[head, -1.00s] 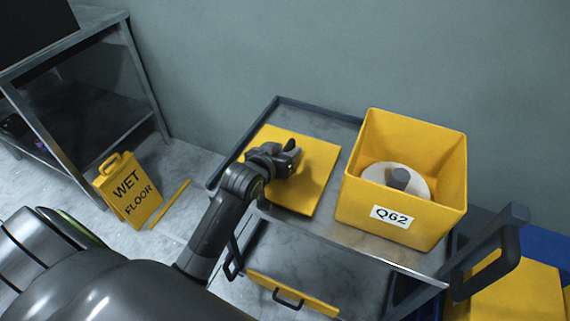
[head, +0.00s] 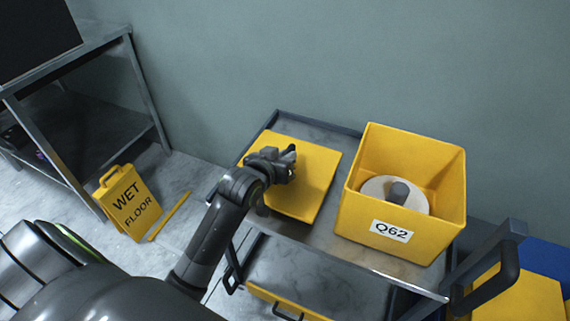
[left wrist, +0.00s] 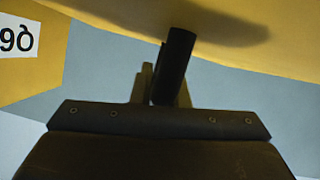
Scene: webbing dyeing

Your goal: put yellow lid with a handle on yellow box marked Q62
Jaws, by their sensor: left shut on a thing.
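The yellow lid (head: 312,180) is a flat square panel on the left part of the cart's top; I cannot tell whether it is resting or slightly raised. My left gripper (head: 289,163) is over its middle, shut on the lid's dark handle. In the left wrist view the handle (left wrist: 176,62) stands between the fingers, with the lid's yellow surface (left wrist: 120,12) above it. The open yellow box (head: 402,180) marked Q62 stands to the right of the lid, with a white disc and grey hub inside. Its label edge (left wrist: 15,40) shows in the left wrist view. My right gripper is not seen.
The grey metal cart (head: 330,238) has raised edges and a dark push handle (head: 497,277) at right. Another yellow lid with a handle (head: 283,303) lies on its lower shelf. A wet floor sign (head: 130,203) and a metal bench (head: 145,85) are at left.

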